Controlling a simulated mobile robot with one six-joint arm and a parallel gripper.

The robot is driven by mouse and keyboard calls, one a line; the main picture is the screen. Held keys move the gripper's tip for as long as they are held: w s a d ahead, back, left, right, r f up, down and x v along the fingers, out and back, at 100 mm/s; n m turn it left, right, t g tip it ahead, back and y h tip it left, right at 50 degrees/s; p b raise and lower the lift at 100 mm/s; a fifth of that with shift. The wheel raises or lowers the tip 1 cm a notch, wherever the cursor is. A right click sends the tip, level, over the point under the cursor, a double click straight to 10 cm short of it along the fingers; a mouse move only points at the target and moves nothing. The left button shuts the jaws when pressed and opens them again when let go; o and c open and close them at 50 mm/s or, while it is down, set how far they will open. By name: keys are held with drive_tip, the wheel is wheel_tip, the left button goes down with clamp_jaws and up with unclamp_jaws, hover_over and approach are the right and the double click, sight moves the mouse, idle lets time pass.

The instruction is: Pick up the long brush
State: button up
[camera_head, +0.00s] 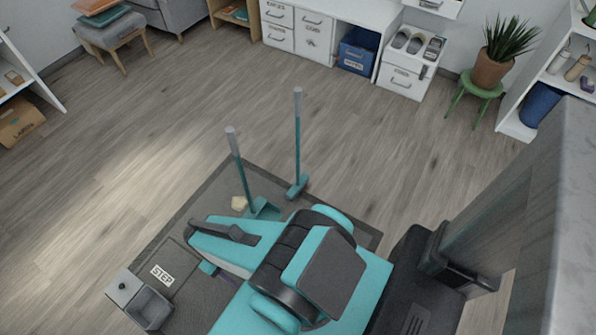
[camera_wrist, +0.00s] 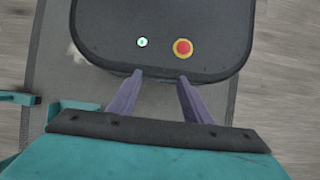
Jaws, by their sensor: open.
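The long brush (camera_head: 298,140) stands upright on the floor, with a thin handle, grey at the top, and a teal head at the bottom. A similar long-handled teal dustpan (camera_head: 240,170) stands upright to its left. My gripper (camera_wrist: 160,77) shows two purple fingers in the wrist view, spread apart with nothing between them. In the head view my arm hides most of the gripper, which is low and to the left of the brush, apart from it. Teal pieces at the left of the wrist view seem to be the tools' lower parts; I cannot tell which is which.
A dark mat (camera_head: 215,195) lies under the tools, with a small pale crumpled item (camera_head: 239,203) on it. White drawers (camera_head: 400,80) and a plant on a green stool (camera_head: 478,85) stand behind. The middle floor is clear.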

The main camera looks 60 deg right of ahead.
drive_tip(key=w+d+r+t+p, duration=0.1)
drive_tip(key=w+d+r+p, duration=0.1)
drive_tip(key=w+d+r, duration=0.5)
drive_tip(key=w+d+r+t+p, duration=0.2)
drive_tip(key=w+d+r, duration=0.25)
drive_tip(key=w, duration=0.55)
drive_tip(key=w+d+r+m+t+p, duration=0.15)
drive_tip(key=w+d+r, duration=0.25)
drive_tip(key=d+r, duration=0.4)
drive_tip(key=w+d+r+p, duration=0.2)
drive_tip(key=w+d+r, duration=0.3)
drive_tip(key=d+r, duration=0.3)
wheel_tip(320, 180, up, 13)
drive_tip(key=m, duration=0.1)
hover_over(299, 86)
drive_tip(key=shift+r+t, duration=0.1)
drive_tip(key=shift+t, duration=0.35)
drive_tip(key=shift+a+f+p, duration=0.1)
drive_tip(key=shift+f+p, duration=0.9)
drive_tip(key=shift+f, duration=3.35)
